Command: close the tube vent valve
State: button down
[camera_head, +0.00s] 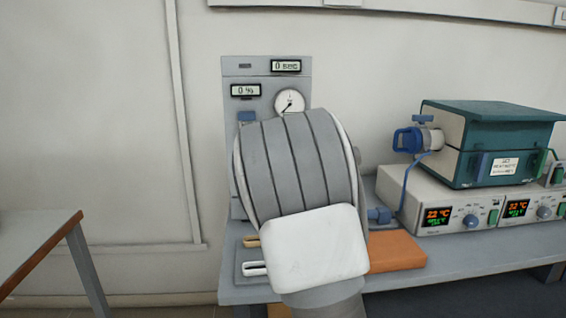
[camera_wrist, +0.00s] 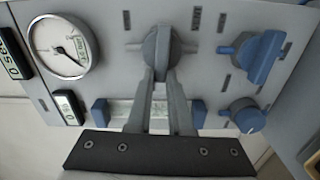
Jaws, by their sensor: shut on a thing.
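A grey panel (camera_wrist: 112,48) faces the wrist camera. A grey valve (camera_wrist: 157,45) with a round body sits on its upper middle, with small marks around it. My gripper (camera_wrist: 161,74) reaches up to this valve, its two fingers shut on the handle. The labels are too small to read, so I cannot tell which valve is the tube vent. In the head view the panel (camera_head: 235,85) stands behind my arm, which hides the gripper and the held valve.
A blue lever valve (camera_wrist: 262,58) and a blue knob (camera_wrist: 245,115) sit right of the fingers. A round gauge (camera_wrist: 60,47) is to the left. In the head view a green-topped furnace (camera_head: 490,130) stands on a control unit (camera_head: 460,205) at right. A table (camera_head: 40,240) is at left.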

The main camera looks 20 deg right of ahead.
jog(key=shift+n, duration=0.5)
jog(key=c, duration=0.8)
grip_release()
jog(key=shift+f, duration=0.1)
jog(key=p+v, duration=0.3)
jog(key=v, duration=1.4)
jog(key=shift+s, duration=0.25)
